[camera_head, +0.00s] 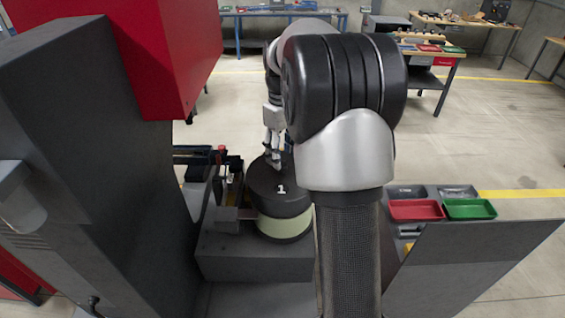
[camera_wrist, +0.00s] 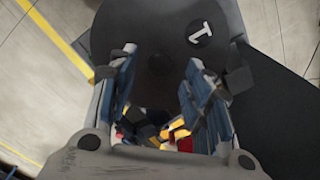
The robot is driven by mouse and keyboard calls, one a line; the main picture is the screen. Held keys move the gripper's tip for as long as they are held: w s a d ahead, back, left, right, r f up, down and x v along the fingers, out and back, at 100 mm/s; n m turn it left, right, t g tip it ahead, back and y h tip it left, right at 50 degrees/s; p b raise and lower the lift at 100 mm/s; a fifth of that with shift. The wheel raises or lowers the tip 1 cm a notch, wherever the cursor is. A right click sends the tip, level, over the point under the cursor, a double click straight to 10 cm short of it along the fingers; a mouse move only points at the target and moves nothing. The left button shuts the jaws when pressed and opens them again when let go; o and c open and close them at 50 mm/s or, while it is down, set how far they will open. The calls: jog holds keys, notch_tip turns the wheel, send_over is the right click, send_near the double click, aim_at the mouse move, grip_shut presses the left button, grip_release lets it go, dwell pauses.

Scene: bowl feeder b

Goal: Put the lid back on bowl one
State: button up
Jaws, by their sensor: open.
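Bowl one (camera_head: 285,224) stands on a dark grey block, with a pale green band around its body. A dark round lid (camera_head: 262,187) marked "1" shows on top of it and looks level; I cannot tell whether it is fully seated. In the wrist view the lid (camera_wrist: 160,40) fills the upper middle, its "1" disc at the right. My gripper (camera_head: 275,163) points down at the far side of the lid; contact cannot be told. In the wrist view my gripper (camera_wrist: 158,85) is open, with blue-padded fingers apart and nothing held between them.
Several small coloured parts (camera_wrist: 165,132) show between and below the fingers in the wrist view. A red tray (camera_head: 416,210) and a green tray (camera_head: 470,209) sit to the right. A tall dark cabinet (camera_head: 90,150) and a red box (camera_head: 170,50) stand close on the left.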

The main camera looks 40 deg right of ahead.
notch_tip(320, 180, up, 8)
jog(key=s+a+r+t, duration=0.1)
jog(key=s+a+r, duration=0.35)
jog(key=a, duration=0.45)
jog(key=s+a+f+t, duration=0.1)
jog(key=s+a+f, duration=0.2)
jog(key=s+a, duration=0.4)
jog(key=s+a+f+m+t, duration=0.1)
jog(key=s+a+f+t, duration=0.1)
jog(key=s+a, duration=0.5)
jog(key=s+f, duration=0.1)
jog(key=s, duration=0.5)
jog(key=shift+a+f+m+t, duration=0.2)
jog(key=shift+f+m+t, duration=0.1)
jog(key=shift+f, duration=0.1)
jog(key=shift+s, duration=0.1)
notch_tip(320, 180, down, 25)
jog(key=b, duration=2.4)
jog(key=shift+r, duration=0.15)
